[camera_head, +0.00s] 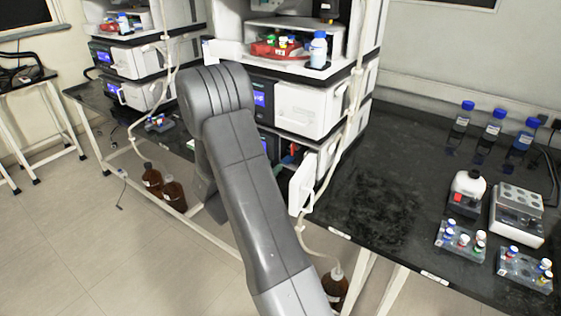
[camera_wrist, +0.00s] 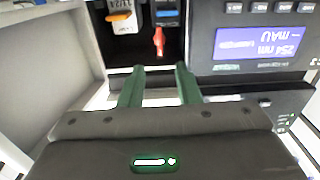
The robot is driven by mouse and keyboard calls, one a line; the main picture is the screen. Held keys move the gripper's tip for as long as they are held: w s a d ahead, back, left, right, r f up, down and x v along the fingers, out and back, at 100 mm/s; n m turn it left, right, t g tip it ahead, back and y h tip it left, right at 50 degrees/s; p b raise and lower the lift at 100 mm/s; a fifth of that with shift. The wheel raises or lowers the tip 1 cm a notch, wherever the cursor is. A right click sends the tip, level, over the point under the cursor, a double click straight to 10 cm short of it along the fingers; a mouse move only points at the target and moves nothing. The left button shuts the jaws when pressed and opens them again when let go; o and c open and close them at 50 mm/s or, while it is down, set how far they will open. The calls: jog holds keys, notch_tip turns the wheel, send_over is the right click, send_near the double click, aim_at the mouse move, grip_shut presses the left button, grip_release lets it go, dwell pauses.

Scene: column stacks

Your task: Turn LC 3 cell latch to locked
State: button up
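My gripper (camera_wrist: 160,72) is open in the wrist view, its two green fingers apart with nothing between them. A small red lever (camera_wrist: 159,40), which looks like the cell latch, hangs in a dark bay just beyond the fingertips, roughly in line with the gap and not touched. The wrist picture is upside down. In the head view my arm hides the gripper and most of the bay. A white door (camera_head: 302,183) stands open at the bay of the right-hand stack; it also shows in the wrist view (camera_wrist: 62,65). No LC 3 label is readable.
A blue-lit display (camera_wrist: 255,42) sits beside the bay. An orange part (camera_wrist: 118,16) and a blue part (camera_wrist: 167,14) are near the red lever. Tubing (camera_head: 352,105) runs down the stack. Bottles (camera_head: 492,130) and vial racks (camera_head: 460,240) stand on the bench at right.

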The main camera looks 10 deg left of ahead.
aim_at(293, 148)
jog(key=shift+v, duration=1.65)
jog(key=shift+w, duration=0.1)
jog(key=p+x, duration=0.1)
jog(key=x, duration=1.2)
jog(key=shift+w+d, duration=0.15)
jog(key=shift+w, duration=0.25)
jog(key=shift+s, duration=0.1)
